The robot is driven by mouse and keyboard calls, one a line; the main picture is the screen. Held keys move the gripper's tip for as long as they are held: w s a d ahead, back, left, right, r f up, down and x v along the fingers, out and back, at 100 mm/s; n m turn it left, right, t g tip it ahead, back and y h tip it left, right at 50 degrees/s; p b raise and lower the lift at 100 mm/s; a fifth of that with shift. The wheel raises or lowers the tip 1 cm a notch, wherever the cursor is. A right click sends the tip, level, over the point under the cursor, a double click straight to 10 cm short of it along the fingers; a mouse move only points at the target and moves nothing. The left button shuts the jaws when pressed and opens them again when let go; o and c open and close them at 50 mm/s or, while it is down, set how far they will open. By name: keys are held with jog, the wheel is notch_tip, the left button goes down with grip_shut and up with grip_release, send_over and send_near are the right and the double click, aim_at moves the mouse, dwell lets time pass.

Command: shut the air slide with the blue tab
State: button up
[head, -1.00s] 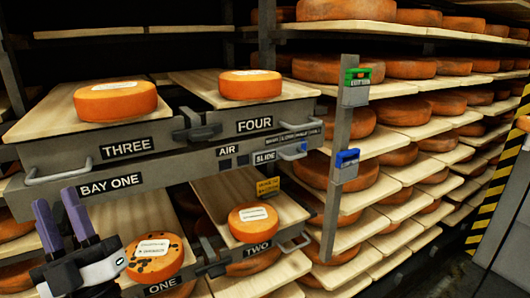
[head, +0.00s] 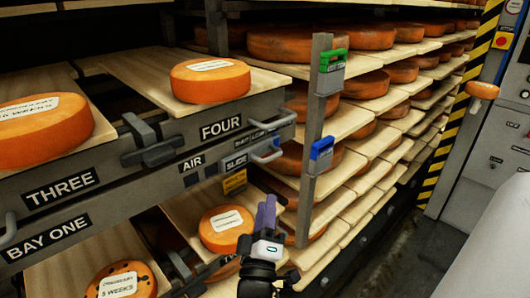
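The air slide's blue tab (head: 276,143) shows small at the right end of the grey bay front, right of the SLIDE label (head: 236,162) and beside a pale handle. Vent openings near the AIR label (head: 191,164) are too small to judge. My gripper (head: 267,207) points up, below and apart from the tab, in front of the lower shelf. Its purple fingers overlap in this view, so their gap is hidden. Nothing shows held in it.
A post (head: 311,150) right of the bay carries a green-fronted box (head: 331,62) and a blue-fronted box (head: 321,153). Cheese wheel FOUR (head: 210,80) sits on the upper board; another wheel (head: 226,229) sits below, left of my gripper. Open floor lies right.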

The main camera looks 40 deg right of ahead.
aim_at(273, 157)
jog(key=p+x, duration=0.1)
jog(key=x, duration=1.2)
jog(key=shift+d+r, duration=0.1)
jog(key=shift+r, duration=0.15)
grip_shut()
